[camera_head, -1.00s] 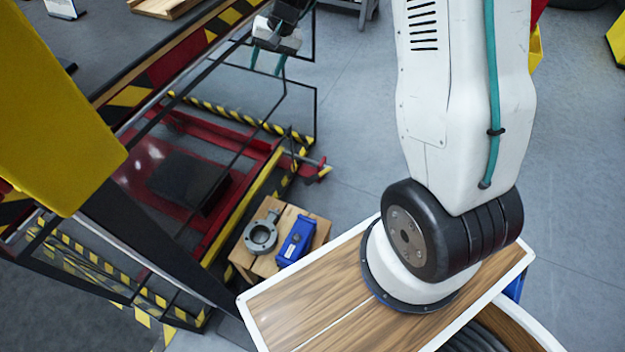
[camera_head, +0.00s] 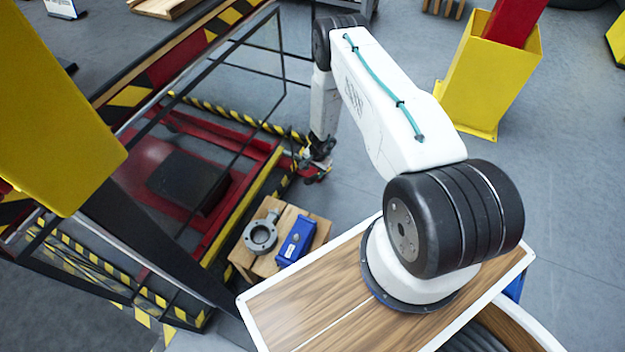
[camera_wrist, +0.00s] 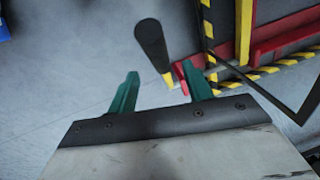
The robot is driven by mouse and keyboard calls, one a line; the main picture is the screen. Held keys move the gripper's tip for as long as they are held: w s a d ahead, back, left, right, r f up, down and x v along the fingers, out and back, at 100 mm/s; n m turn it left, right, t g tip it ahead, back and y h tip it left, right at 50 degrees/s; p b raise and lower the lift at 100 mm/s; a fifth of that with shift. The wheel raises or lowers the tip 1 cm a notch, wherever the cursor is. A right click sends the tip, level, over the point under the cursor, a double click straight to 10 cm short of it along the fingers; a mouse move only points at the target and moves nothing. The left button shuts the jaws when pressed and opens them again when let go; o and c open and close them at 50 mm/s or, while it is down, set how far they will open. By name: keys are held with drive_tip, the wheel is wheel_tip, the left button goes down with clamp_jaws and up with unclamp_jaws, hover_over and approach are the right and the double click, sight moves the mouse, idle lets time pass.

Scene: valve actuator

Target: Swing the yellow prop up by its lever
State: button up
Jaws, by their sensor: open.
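The yellow prop (camera_head: 240,214) is a long bar lying low along the red lift frame beside the black-and-yellow striped edge. Its yellow bar also seems to show at the top of the wrist view (camera_wrist: 244,30). The lever (camera_wrist: 151,42) shows in the wrist view as a dark grip with a yellow band, beside a small red piece. My gripper (camera_wrist: 160,71) is open, and its green fingers lie on either side of the lever's yellow end in the picture. Contact cannot be told. In the head view my gripper (camera_head: 318,163) is low at the frame's corner and hides most of the lever.
A metal ring valve (camera_head: 261,236) and a blue box (camera_head: 297,240) sit on a wooden crate (camera_head: 243,262) near the frame. Thin black rails (camera_head: 284,60) rise left of my arm. A yellow bin (camera_head: 490,80) stands at the right.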

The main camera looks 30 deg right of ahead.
sight(313, 176)
drive_tip(key=f, duration=0.8)
drive_tip(key=shift+w+a, duration=0.2)
drive_tip(key=shift+w, duration=0.2)
clamp_jaws()
drive_tip(key=shift+r, duration=0.1)
